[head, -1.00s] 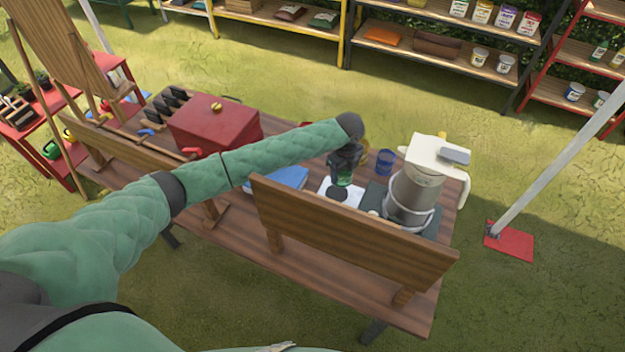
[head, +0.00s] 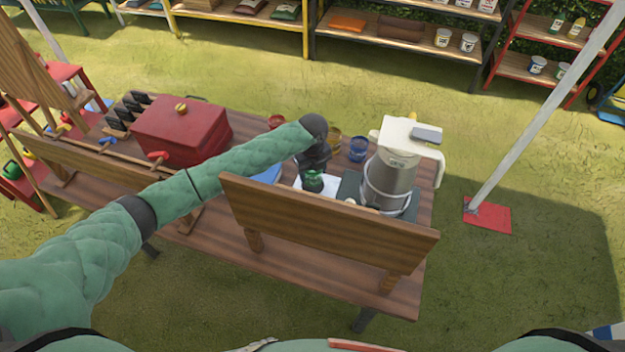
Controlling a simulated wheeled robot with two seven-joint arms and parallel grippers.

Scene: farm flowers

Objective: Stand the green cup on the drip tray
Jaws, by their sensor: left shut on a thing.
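My left gripper (head: 314,168) reaches over the wooden bench table and points down. It is shut on the green cup (head: 313,184), which is small and partly covered by the fingers. The cup is over a white square sheet (head: 331,183); whether it touches it, I cannot tell. The dark disc on that sheet is hidden behind the cup. A dark flat tray (head: 350,186) lies just right of the sheet, under a grey dispenser with a cream top (head: 390,180); which of these is the drip tray is not clear. My right gripper is not in view.
A wooden backrest board (head: 330,222) stands in front of the cup area. A blue cup (head: 358,150), a yellow cup (head: 334,141) and a red cup (head: 277,121) stand behind. A red box (head: 184,130) and a blue object (head: 268,174) are to the left.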

